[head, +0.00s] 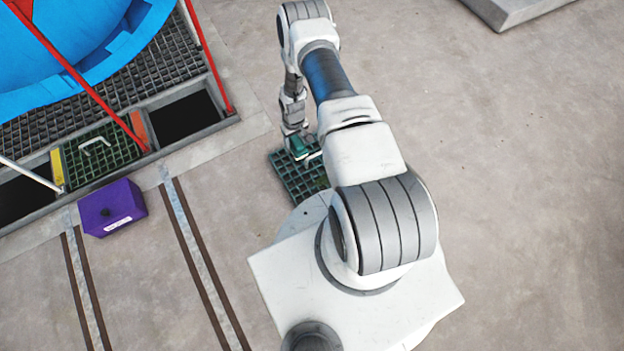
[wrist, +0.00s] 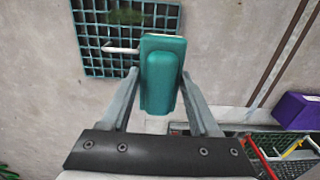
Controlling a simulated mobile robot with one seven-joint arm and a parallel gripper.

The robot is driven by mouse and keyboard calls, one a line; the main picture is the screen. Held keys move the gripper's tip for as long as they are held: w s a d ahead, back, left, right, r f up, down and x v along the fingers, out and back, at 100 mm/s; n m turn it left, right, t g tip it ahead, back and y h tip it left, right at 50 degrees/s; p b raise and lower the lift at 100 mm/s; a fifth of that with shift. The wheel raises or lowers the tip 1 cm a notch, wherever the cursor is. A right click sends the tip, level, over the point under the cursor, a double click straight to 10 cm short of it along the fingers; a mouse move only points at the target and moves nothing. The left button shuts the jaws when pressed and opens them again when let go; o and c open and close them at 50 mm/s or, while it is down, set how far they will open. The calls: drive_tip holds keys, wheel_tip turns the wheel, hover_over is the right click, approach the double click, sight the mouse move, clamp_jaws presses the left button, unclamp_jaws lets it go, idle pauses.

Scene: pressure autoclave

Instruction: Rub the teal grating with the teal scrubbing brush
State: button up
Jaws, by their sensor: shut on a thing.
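The teal scrubbing brush (wrist: 160,75) is held between the two fingers of my gripper (wrist: 159,84), which is shut on it. The teal grating (wrist: 92,42) lies on the floor in the wrist view, with a pale handle and a dark green patch near its top. The brush overlaps the grating's lower right edge there; I cannot tell whether they touch. In the head view my gripper (head: 303,150) and the brush are over the far end of the grating (head: 291,182), whose near side is partly hidden by my arm and base.
A purple box (head: 112,207) stands on the floor at left. Behind it are a green grating panel with a pale handle (head: 98,158), dark open pits (head: 186,116), red rails (head: 209,55) and a blue vessel (head: 60,45). The floor at right is mostly clear.

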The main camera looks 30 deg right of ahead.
drive_tip(key=s+d+f+b, duration=0.1)
drive_tip(key=f+b, duration=0.3)
drive_tip(key=f, duration=0.5)
drive_tip(key=s+d+f+b, duration=0.1)
drive_tip(key=s+f+b, duration=0.1)
drive_tip(key=f, duration=0.7)
drive_tip(key=s+d+f+b, duration=0.1)
drive_tip(key=f+b, duration=0.4)
drive_tip(key=f, duration=0.5)
drive_tip(key=shift+s+d+b, duration=0.15)
drive_tip(key=shift+d+b, duration=0.15)
drive_tip(key=shift+d, duration=0.25)
drive_tip(key=shift+d, duration=0.15)
drive_tip(key=shift+d+f, duration=0.2)
drive_tip(key=shift+d, duration=1.55)
drive_tip(key=shift+s+a+f, duration=0.1)
drive_tip(key=shift+a+f, duration=0.1)
drive_tip(key=shift+a, duration=2.3)
drive_tip(key=shift+s+a+f, duration=0.1)
drive_tip(key=shift+a+f, duration=0.1)
drive_tip(key=shift+a, duration=2.35)
drive_tip(key=shift+a+f, duration=0.2)
drive_tip(key=shift+a, duration=2.3)
drive_tip(key=shift+w+a+f, duration=0.1)
drive_tip(key=shift+w+f, duration=0.05)
